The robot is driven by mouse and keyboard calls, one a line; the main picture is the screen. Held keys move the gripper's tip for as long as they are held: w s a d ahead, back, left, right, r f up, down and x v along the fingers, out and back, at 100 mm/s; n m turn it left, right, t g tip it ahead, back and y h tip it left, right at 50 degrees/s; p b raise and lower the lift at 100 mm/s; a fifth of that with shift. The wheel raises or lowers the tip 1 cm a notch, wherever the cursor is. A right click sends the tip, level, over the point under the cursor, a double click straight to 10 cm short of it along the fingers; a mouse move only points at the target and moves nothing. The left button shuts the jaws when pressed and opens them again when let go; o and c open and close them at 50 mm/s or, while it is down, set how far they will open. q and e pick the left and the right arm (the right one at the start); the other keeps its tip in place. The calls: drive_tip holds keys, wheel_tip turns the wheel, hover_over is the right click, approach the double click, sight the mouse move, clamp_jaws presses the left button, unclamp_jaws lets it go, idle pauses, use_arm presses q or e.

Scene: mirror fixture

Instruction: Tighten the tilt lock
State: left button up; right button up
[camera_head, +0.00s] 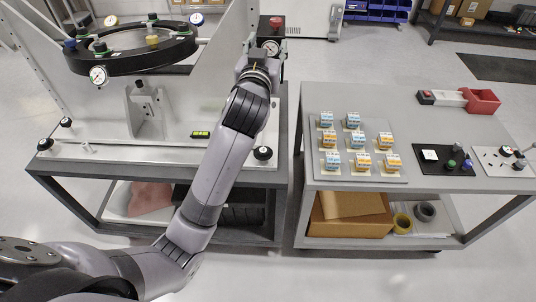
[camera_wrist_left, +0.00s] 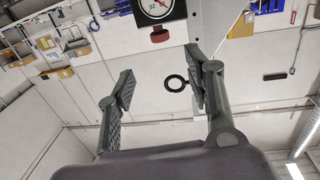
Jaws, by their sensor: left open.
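The mirror fixture stands on a grey cart at left, with a black ring (camera_head: 130,52) carrying several knobs and dial gauges. At the right side of its frame is a red-topped part (camera_head: 277,22) with a dial gauge (camera_head: 271,47) below it. My left gripper (camera_head: 258,50) is raised at this side, close to the gauge. Beyond the fingertips are a dial gauge (camera_wrist_left: 157,8), a red knob (camera_wrist_left: 160,36) and a small black ring (camera_wrist_left: 175,84). I cannot tell which part is the tilt lock.
A second grey cart (camera_head: 420,110) at right holds several blue and orange blocks (camera_head: 358,140), a black plate with knobs (camera_head: 443,158) and a red bin (camera_head: 482,101). A floor gap separates the carts. A small level (camera_head: 200,134) lies on the fixture base.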

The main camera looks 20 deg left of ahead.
use_arm(q)
drive_tip(key=s+f+m+g+h, duration=0.1)
drive_tip(key=s+f+g, duration=0.1)
drive_tip(key=f, duration=1.3)
drive_tip(key=s+d+f+m+g+h+b, duration=0.1)
drive_tip(key=f+g, duration=0.2)
drive_tip(key=f, duration=1.2)
drive_tip(key=shift+s+d+f+m+g, duration=0.15)
drive_tip(key=shift+s+f+m+g, duration=0.2)
drive_tip(key=shift+f+m+g, duration=0.05)
